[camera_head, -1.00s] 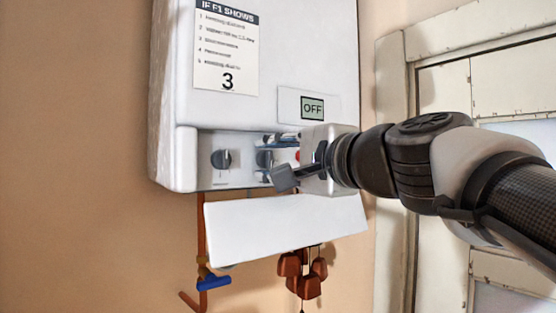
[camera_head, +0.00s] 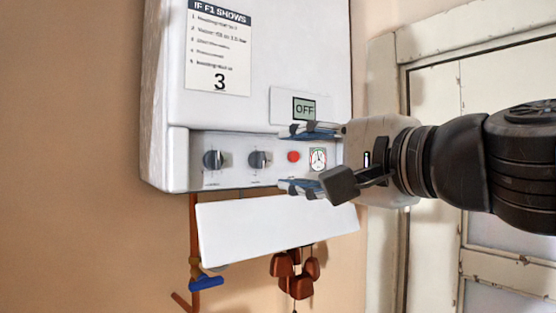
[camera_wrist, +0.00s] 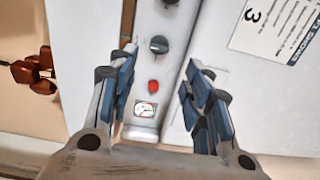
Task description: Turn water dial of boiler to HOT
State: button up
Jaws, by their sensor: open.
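The white boiler (camera_head: 160,110) hangs on the wall, and its control panel is exposed above a lowered white flap. Two dark dials sit on the panel, a left dial (camera_head: 213,160) and a right dial (camera_head: 259,161). Their labels are too small to read, so I cannot tell which is the water dial. The right dial also shows in the wrist view (camera_wrist: 159,45). My gripper (camera_head: 296,159) is open and empty, right of both dials, with its fingers above and below the red button and gauge in the picture. In the wrist view my gripper (camera_wrist: 158,85) has its fingers spread, pointing towards the right dial.
A red button (camera_head: 293,157) and a round gauge (camera_head: 318,159) sit right of the dials. The lowered flap (camera_head: 275,225) juts out below the panel. A blue-handled valve (camera_head: 205,283) and brown hanging pieces (camera_head: 296,273) are beneath.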

jog(key=v, duration=0.3)
dwell(0.5)
